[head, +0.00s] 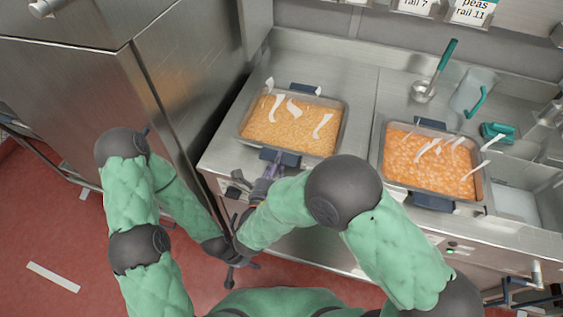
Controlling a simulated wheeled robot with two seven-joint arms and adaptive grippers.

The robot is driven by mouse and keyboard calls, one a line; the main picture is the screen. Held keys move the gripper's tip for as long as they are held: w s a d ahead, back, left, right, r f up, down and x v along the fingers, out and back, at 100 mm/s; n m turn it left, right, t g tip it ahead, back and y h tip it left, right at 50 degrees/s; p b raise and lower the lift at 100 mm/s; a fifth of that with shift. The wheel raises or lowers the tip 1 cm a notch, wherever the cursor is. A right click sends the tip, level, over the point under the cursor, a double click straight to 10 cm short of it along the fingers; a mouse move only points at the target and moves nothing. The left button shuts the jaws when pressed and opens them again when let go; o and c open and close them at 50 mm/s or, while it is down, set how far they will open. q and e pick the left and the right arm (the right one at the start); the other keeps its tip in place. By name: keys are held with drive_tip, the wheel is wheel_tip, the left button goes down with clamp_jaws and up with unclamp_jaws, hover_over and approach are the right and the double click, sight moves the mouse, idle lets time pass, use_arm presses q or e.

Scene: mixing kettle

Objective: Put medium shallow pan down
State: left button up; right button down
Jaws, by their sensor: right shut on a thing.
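A shallow rectangular metal pan (243,130) full of pale orange-yellow food (290,128) is at the left part of the steel counter. White torn strips lie on its food. It has dark blue handles at its far and near sides. My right gripper (271,168) is shut on the near handle (281,157). The pan looks level, and I cannot tell whether its base touches the counter. My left gripper (236,268) hangs lower, in front of the counter and apart from the pan. Its fingers are too small and dark to read.
A second pan (380,160) with deeper orange food stands to the right on the counter (357,110). Behind it are a green-handled ladle (424,92) and a clear jug (470,95). A tall steel cabinet (180,80) stands close on the left.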

drive_tip(key=shift+f+b, duration=0.7)
drive_tip(key=shift+f, duration=0.65)
drive_tip(key=c, duration=1.3)
unclamp_jaws()
drive_tip(key=shift+f, duration=0.15)
drive_tip(key=shift+o, duration=0.2)
drive_tip(key=shift+s, duration=0.1)
